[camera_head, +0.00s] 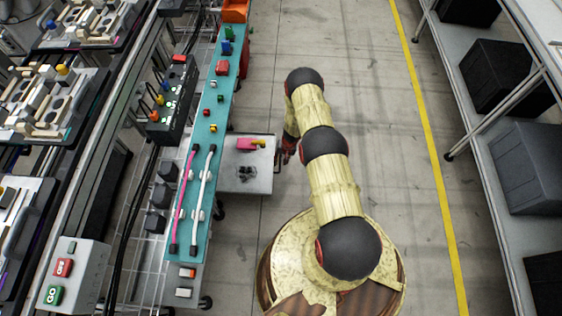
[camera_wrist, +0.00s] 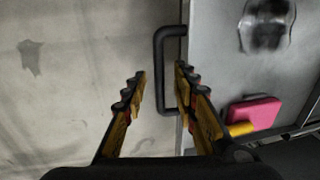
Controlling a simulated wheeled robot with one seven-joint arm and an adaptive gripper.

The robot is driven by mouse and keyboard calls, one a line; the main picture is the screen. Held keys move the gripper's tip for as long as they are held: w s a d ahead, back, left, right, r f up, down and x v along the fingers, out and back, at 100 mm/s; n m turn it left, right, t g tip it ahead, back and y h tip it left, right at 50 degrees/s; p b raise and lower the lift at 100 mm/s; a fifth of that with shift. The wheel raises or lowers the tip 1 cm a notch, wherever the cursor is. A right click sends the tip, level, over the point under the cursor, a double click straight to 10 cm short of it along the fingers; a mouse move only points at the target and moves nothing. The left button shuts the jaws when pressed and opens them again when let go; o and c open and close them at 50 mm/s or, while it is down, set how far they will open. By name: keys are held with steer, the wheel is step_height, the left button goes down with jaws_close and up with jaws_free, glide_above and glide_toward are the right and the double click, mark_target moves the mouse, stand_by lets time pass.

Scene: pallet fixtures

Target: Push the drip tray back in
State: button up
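The drip tray (camera_head: 234,181) is a flat grey tray sticking out to the right from under the teal bench. A pink-and-yellow item (camera_head: 247,144) and a dark blotch (camera_head: 247,173) are on it. In the wrist view the tray (camera_wrist: 215,75) fills the right side, with a black bar handle (camera_wrist: 159,72) on its edge. My gripper (camera_head: 287,153) is at the tray's handle side. In the wrist view my gripper (camera_wrist: 160,84) is open, its fingertips on either side of the handle's lower part. I cannot tell whether they touch it.
The teal bench (camera_head: 208,150) carries pink and white hoses and small coloured parts. A button box (camera_head: 73,274) stands at lower left. Shelves with dark bins (camera_head: 505,75) line the right, beyond a yellow floor line (camera_head: 431,150). The floor between is clear.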

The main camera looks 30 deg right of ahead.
steer(key=shift+c, duration=0.9)
jaws_close()
